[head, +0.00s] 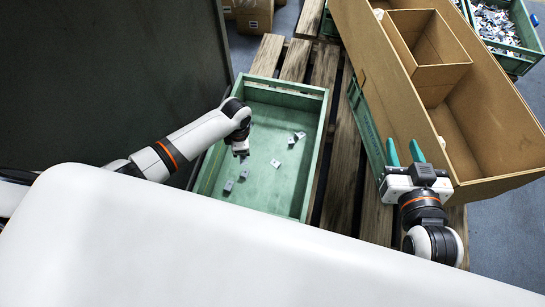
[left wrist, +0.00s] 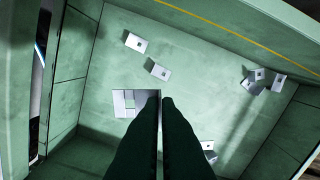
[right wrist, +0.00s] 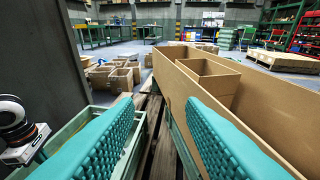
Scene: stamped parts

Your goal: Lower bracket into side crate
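Several small grey metal brackets (head: 275,163) lie scattered on the floor of the green crate (head: 318,150). My left gripper (head: 241,150) points down inside the crate's outline. In the left wrist view its dark fingers (left wrist: 161,102) are close together on a bracket (left wrist: 124,103), which looks larger than the loose ones (left wrist: 136,42) and sits above the crate floor. The fingers hide part of it. My right gripper (head: 404,153) is open and empty, its teal fingers apart beside the cardboard box; they also show in the right wrist view (right wrist: 160,112).
A long cardboard box (head: 400,85) with an inner divider box (head: 428,45) stands right of the crate. Wooden pallet slats (head: 345,165) lie between them. A dark panel (head: 100,80) rises at left. Another green crate (head: 505,28) of metal parts sits at the far right.

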